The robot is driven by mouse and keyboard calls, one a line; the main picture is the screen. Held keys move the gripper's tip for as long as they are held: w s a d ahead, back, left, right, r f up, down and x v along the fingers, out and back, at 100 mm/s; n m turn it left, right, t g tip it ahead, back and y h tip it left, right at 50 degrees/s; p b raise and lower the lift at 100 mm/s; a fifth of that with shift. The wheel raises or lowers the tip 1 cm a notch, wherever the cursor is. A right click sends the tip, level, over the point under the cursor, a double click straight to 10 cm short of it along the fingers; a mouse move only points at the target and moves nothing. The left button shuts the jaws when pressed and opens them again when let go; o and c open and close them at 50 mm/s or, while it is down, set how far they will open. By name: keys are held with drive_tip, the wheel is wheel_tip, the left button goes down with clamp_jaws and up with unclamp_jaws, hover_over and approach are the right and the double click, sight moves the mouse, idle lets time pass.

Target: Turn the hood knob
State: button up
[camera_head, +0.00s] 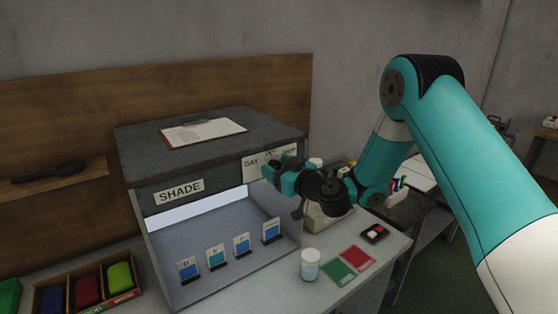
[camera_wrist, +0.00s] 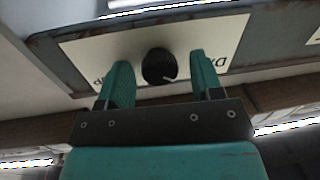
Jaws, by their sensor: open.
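The hood (camera_head: 215,158) is a grey box marked SHADE with a lit, open front. Its knob plate (camera_head: 252,170) is pale and reads DAY at the left. I cannot tell whether the fingertips reach the knob's depth. In the head view my gripper (camera_head: 277,172) is in front of the plate and hides most of the knob.
Several blue cards (camera_head: 241,244) stand inside the hood. A white-lidded jar (camera_head: 310,265), green and red swatches (camera_head: 358,257) and a small black box with buttons (camera_head: 375,233) lie on the bench to the right. A clipboard (camera_head: 203,132) lies on the hood.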

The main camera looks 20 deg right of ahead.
drive_tip(key=c, duration=0.9)
